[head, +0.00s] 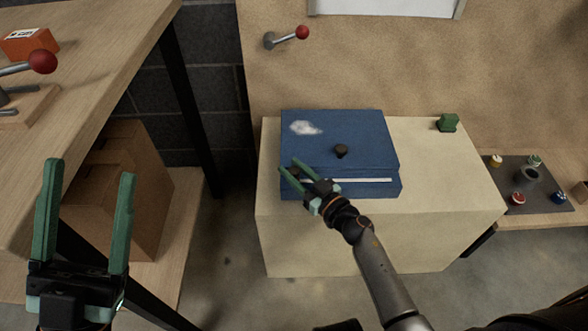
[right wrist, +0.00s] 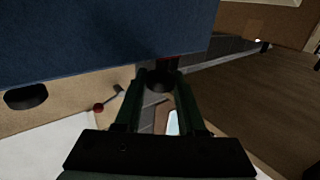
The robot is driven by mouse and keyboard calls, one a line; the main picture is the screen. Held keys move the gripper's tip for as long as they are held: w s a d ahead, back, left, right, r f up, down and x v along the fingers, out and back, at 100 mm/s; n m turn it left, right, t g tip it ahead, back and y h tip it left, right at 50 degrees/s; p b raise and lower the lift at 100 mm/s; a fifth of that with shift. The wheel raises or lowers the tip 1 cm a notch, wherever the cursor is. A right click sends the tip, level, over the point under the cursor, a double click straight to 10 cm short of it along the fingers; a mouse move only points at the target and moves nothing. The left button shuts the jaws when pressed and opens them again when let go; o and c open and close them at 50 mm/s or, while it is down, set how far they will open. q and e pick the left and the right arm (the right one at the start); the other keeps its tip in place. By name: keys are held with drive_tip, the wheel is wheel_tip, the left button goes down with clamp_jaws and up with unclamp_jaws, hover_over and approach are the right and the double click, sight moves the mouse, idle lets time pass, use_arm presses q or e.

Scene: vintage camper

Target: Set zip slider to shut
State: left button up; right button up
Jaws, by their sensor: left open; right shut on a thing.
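A blue box-like case (head: 350,140) sits on a pale block. A white strip (head: 346,180) runs along its front face, and a black knob (head: 341,151) stands on its top. My right gripper (head: 290,168) is at the case's left front corner, its fingers closed around a small dark round knob, probably the zip slider, mostly hidden between them. In the right wrist view this dark knob (right wrist: 161,79) shows between the fingertips, beside the blue case (right wrist: 100,35). My left gripper (head: 90,172) is open and empty at the lower left, far from the case.
A red-knobbed lever (head: 289,37) sticks out of the wall behind the case. A small green object (head: 447,123) stands on the pale block's right back. A wooden workbench (head: 100,40) is at left, with a cardboard box (head: 125,185) below. A dark tray (head: 515,178) lies at right.

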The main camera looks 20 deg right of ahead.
sight(387, 180)
clamp_jaws()
use_arm(q)
drive_tip(key=shift+r, duration=0.1)
idle(0.6)
use_arm(e)
drive_tip(key=shift+s+d+p, duration=0.2)
drive_tip(key=shift+d+p, duration=0.1)
drive_tip(key=shift+d, duration=0.25)
drive_tip(key=s+d+p, duration=0.1)
drive_tip(key=d, duration=0.2)
drive_tip(key=s+d, duration=0.1)
drive_tip(key=d, duration=0.3)
drive_tip(key=s+d+p, duration=0.1)
drive_tip(key=d, duration=0.2)
drive_tip(key=shift+d+p, duration=0.2)
drive_tip(key=shift+p, duration=0.15)
use_arm(q)
wheel_tip(387, 180, up, 3)
drive_tip(key=shift+s+a+r, duration=0.1)
drive_tip(key=shift+a+r, duration=0.05)
use_arm(e)
drive_tip(key=s+d, duration=0.1)
drive_tip(key=d, duration=0.2)
drive_tip(key=s+d, duration=0.1)
drive_tip(key=d, duration=0.3)
drive_tip(key=s+d, duration=0.1)
drive_tip(key=d, duration=0.3)
drive_tip(key=shift+s+d, duration=0.1)
drive_tip(key=shift+s, duration=0.05)
